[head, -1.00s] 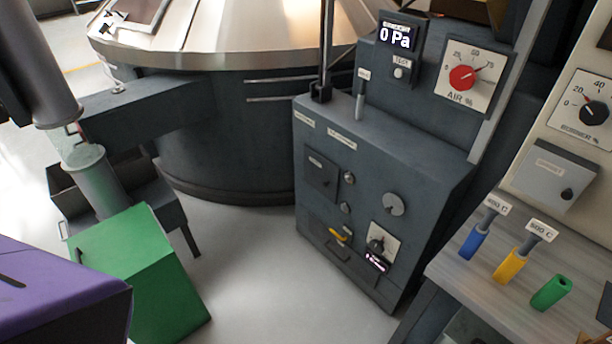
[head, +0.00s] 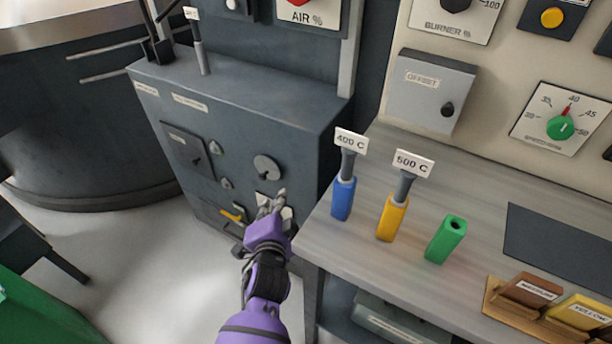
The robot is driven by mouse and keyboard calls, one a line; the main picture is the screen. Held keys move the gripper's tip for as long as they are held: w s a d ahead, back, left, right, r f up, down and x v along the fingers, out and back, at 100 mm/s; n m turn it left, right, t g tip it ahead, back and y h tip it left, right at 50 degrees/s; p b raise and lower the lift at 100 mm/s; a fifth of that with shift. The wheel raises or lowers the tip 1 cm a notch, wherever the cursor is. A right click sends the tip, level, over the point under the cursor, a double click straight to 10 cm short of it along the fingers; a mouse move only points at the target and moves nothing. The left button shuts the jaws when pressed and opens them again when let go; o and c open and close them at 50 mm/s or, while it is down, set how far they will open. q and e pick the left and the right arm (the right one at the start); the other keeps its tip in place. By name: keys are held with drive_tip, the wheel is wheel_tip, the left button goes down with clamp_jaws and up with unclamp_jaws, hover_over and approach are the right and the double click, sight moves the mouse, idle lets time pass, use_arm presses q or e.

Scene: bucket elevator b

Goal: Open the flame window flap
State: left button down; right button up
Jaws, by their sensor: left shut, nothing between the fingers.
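A dark grey cabinet (head: 240,110) stands left of the workbench. Its front carries a dark square plate (head: 187,146) with a small knob, and a round grey disc (head: 266,167). Their labels are too small to read, so I cannot tell which part is the flame window flap; neither looks visibly open. My left gripper (head: 272,204) is shut and empty, in front of the cabinet's lower right, just below the disc in the picture. It hides most of the white dial plate there. I cannot tell whether it touches the cabinet. My right gripper is not in view.
A yellow handle (head: 233,214) sits low on the cabinet. The workbench (head: 330,235) juts out at right, with blue (head: 342,198), yellow (head: 392,218) and green (head: 446,239) holders. The offset box (head: 430,92) hangs above it. The floor (head: 140,260) before the cabinet is clear.

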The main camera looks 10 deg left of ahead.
use_arm(q)
drive_tip(key=m, duration=0.2)
approach(276, 173)
drive_tip(key=x, duration=0.4)
drive_tip(key=shift+w+f, duration=0.1)
drive_tip(key=shift+w, duration=0.2)
drive_tip(key=shift+w+a+f+b, duration=0.15)
drive_tip(key=shift+w+b, duration=0.15)
drive_tip(key=shift+w, duration=0.35)
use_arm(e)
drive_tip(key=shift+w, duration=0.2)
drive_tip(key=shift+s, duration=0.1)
